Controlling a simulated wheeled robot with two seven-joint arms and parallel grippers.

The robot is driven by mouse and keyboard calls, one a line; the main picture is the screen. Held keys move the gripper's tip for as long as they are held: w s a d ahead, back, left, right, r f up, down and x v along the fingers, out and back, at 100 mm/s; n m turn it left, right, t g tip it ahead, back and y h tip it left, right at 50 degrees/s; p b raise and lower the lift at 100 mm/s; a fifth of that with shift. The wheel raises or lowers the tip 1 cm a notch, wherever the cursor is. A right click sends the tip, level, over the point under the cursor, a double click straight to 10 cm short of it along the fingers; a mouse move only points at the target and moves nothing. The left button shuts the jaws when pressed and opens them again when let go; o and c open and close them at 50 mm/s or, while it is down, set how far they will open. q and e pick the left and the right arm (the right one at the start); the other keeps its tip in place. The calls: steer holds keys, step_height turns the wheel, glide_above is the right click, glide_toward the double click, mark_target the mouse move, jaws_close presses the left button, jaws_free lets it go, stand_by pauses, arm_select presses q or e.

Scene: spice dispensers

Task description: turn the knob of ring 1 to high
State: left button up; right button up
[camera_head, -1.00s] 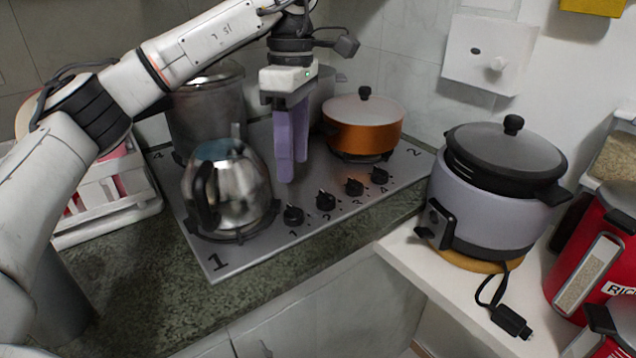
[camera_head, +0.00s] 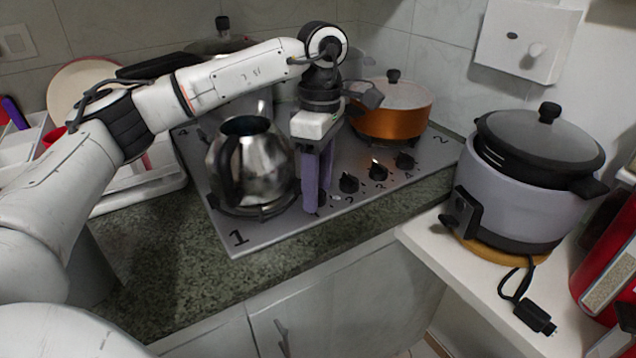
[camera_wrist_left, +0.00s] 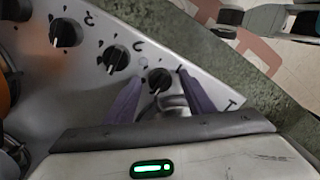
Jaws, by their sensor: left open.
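Knob 1 (camera_head: 320,199) is a small black knob at the left end of the row on the grey cooktop (camera_head: 265,235). My left gripper (camera_head: 317,202), with two purple fingers pointing down, is at this knob and partly hides it. In the left wrist view, knob 1 (camera_wrist_left: 159,80) shows between the open fingertips (camera_wrist_left: 160,84). I cannot tell whether the fingers touch it or which setting it points to. A shiny metal kettle (camera_head: 262,165) stands on ring 1, just left of the gripper.
The other knobs (camera_head: 348,183) run in a row to the right, the nearest close beside the gripper. An orange pot (camera_head: 392,122) sits on the back right ring. A rice cooker (camera_head: 520,200) stands on the white shelf. The counter front (camera_head: 190,270) is clear.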

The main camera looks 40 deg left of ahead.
arm_select(q)
steer(key=shift+c, duration=0.5)
steer(key=c, duration=1)
steer(key=shift+o, duration=0.2)
steer(key=shift+m, duration=0.3)
arm_select(e)
steer(key=shift+s, duration=0.1)
arm_select(q)
steer(key=shift+r+m+p, duration=0.1)
steer(key=shift+m+p, duration=0.35)
steer(key=shift+m, duration=0.15)
steer(key=shift+m+p, duration=0.35)
steer(key=shift+m, duration=0.85)
steer(key=m, duration=0.2)
steer(key=shift+m, duration=0.3)
steer(key=shift+s+d+m+y+p, duration=0.1)
steer(key=shift+m+y+p, duration=0.25)
steer(key=shift+m, duration=1.05)
arm_select(e)
steer(key=shift+s+d+r, duration=0.2)
steer(key=shift+d+r, duration=0.15)
steer(key=shift+r, duration=0.2)
